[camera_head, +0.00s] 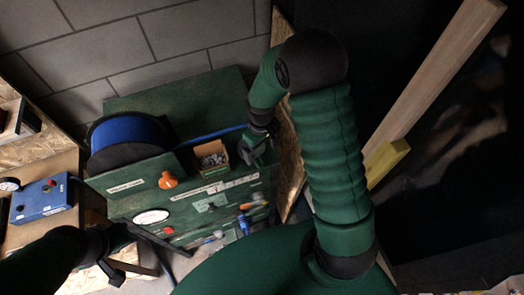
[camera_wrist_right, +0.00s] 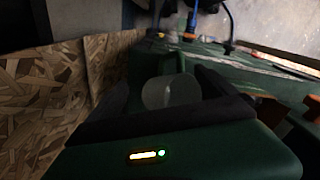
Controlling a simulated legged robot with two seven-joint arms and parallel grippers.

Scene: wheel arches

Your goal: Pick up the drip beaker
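The drip beaker (camera_wrist_right: 172,93) looks like a pale, translucent cup in the right wrist view. It shows between the two dark fingers of my right gripper (camera_wrist_right: 172,88), which stand apart on either side of it. I cannot tell whether either finger touches it. In the head view my right gripper (camera_head: 258,154) is at the right end of the green bench top, beside a small open box; I cannot make out the beaker there. My left gripper (camera_head: 118,258) is low at the left, in front of the bench, dark and partly lost in shadow.
The green bench (camera_head: 125,183) carries a blue spool (camera_head: 130,135), an orange knob (camera_head: 167,180) and a small box of parts (camera_head: 211,158). A chipboard panel (camera_wrist_right: 40,105) stands close to the right gripper. A blue control box (camera_head: 42,199) sits at far left.

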